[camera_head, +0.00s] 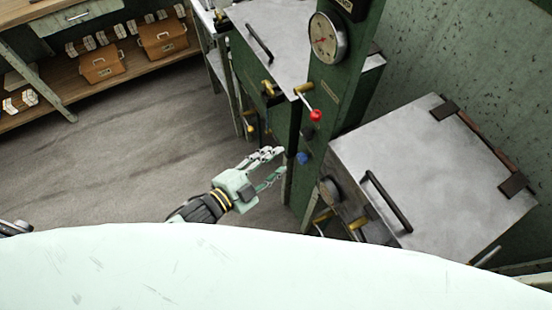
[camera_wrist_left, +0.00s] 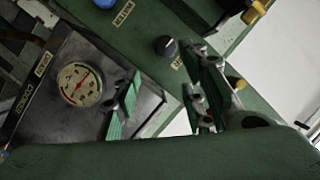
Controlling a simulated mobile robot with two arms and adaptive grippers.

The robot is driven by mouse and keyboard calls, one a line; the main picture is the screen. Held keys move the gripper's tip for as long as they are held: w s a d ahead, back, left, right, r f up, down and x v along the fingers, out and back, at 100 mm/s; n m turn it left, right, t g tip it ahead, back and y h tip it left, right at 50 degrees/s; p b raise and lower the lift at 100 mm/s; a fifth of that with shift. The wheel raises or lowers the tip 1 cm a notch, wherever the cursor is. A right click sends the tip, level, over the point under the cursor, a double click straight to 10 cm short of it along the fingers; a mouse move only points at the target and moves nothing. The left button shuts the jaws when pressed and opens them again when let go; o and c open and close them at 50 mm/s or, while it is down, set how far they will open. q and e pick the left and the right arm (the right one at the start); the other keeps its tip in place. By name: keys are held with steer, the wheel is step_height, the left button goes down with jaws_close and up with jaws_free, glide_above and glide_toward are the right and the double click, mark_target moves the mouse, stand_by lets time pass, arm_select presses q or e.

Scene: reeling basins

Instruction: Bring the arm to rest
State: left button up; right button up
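My left gripper (camera_head: 279,163) reaches out past the pale green curved surface at the bottom of the head view. Its two fingers are apart with nothing between them. It appears close to the green control column (camera_head: 345,85), left of the blue knob (camera_head: 303,158); I cannot tell the exact gap. My right gripper is not in view.
A red-knobbed lever (camera_head: 316,116) sticks out from the column below a dial gauge (camera_head: 328,38). A metal-lidded basin (camera_head: 440,165) with a black handle stands at right, another (camera_head: 285,35) behind. Shelves with brown boxes (camera_head: 100,65) are at back left. Floor (camera_head: 110,150) is clear at left.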

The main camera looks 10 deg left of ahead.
arm_select(q)
steer(key=shift+f, duration=0.1)
stand_by(0.3)
steer(key=s+a+f+n+g+y+b, duration=0.1)
steer(key=s+a+f+n+g+y, duration=0.3)
steer(key=f, duration=0.6)
steer(key=s+a+f+n+t+y+b, duration=0.1)
steer(key=s+a+f+n, duration=0.1)
steer(key=a+f, duration=0.65)
steer(key=s+a+f+n+g+y+b, duration=0.2)
steer(key=s+f+y, duration=0.1)
steer(key=f, duration=1)
steer(key=s+a+f+n+g, duration=0.1)
steer(key=s+f+n+g, duration=0.1)
steer(key=s+f, duration=0.3)
steer(key=s+f+n+g+y+b, duration=0.1)
steer(key=s+f, duration=0.3)
steer(key=s, duration=0.8)
steer(key=s+a+f+n+g, duration=0.1)
steer(key=s+f+n+g, duration=0.2)
steer(key=s+f, duration=0.2)
steer(key=s, duration=0.3)
steer(key=shift+s+a+f+y+b, duration=0.3)
steer(key=shift+s+y+b, duration=0.05)
steer(key=shift+y, duration=0.05)
